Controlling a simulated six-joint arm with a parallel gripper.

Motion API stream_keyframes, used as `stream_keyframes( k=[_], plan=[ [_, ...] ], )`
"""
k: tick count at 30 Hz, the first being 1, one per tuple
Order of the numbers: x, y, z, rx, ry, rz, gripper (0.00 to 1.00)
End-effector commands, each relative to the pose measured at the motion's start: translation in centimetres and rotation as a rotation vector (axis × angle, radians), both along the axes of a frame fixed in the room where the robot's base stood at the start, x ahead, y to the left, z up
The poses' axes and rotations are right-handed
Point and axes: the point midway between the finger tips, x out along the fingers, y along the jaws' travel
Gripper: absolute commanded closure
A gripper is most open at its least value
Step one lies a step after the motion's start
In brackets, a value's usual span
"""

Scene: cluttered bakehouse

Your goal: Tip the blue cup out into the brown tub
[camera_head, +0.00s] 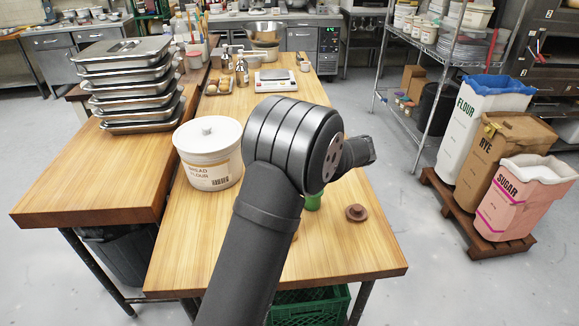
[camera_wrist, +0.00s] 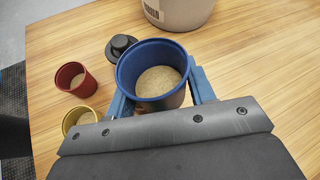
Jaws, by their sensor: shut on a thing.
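The blue cup (camera_wrist: 178,99) is held between the blue fingers of my gripper (camera_wrist: 156,72) in the wrist view. It looks about upright, open at the top, with pale tan grainy stuff inside. Whether its base touches the table cannot be told. In the head view my arm hides the cup and the gripper.
A red cup (camera_wrist: 76,82) with tan contents, a yellow cup (camera_wrist: 80,119) and a dark knobbed piece (camera_wrist: 122,46) stand left of the blue cup. A white flour bucket (camera_head: 208,160) and a green item (camera_head: 313,202) are near my arm. The table's front right is clear.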

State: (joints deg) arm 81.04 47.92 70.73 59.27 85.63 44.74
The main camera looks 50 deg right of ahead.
Motion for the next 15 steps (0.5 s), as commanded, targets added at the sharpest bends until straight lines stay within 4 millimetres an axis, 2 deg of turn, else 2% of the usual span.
stream_keyframes(
  k=[3, 15],
  plan=[
    [-0.05, -0.36, 0.60, -0.184, 0.035, 0.001, 0.74],
    [-0.13, -0.80, 0.93, -0.697, 0.133, 0.000, 0.74]
  ],
)
